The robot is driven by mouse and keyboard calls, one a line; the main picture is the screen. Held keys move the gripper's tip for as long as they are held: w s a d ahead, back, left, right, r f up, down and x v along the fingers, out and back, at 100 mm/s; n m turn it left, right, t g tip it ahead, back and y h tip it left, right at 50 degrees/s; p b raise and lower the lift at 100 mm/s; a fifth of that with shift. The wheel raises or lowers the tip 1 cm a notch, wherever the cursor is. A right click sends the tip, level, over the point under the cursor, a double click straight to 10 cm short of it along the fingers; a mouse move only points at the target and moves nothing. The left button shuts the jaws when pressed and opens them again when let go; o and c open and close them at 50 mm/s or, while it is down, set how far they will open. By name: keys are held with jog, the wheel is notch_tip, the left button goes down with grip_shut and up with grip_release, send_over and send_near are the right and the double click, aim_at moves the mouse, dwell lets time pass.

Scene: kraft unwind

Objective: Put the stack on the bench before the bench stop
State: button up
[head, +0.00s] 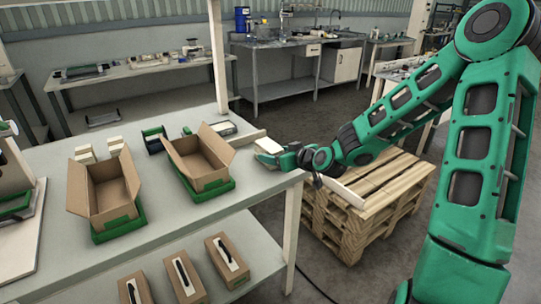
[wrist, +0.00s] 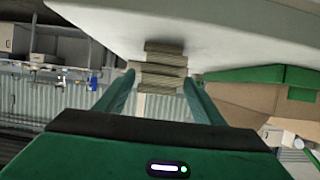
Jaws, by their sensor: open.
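The stack (wrist: 160,68), several flat brown-grey layers, shows between the two green fingers of my gripper (wrist: 159,78) in the wrist view. The gripper is open, with a gap visible beside the stack on each side. In the head view my gripper (head: 268,155) is low over the right edge of the bench (head: 235,184), and a pale piece (head: 268,145) shows at its fingers, likely the stack. The wrist view is upside down, with the bench (wrist: 230,30) at the top; the stack appears to touch it. A pale wooden strip (head: 246,138) beside the gripper may be the bench stop.
Two open cardboard boxes, one at left (head: 108,187) and one nearer (head: 199,160), stand on green trays left of my gripper. A grey-topped case (head: 222,128) lies behind. Smaller cartons (head: 228,258) stand on the lower shelf. Wooden pallets (head: 368,205) are right of the bench.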

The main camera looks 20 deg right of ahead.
jog(key=v, duration=0.8)
jog(key=shift+f, duration=0.1)
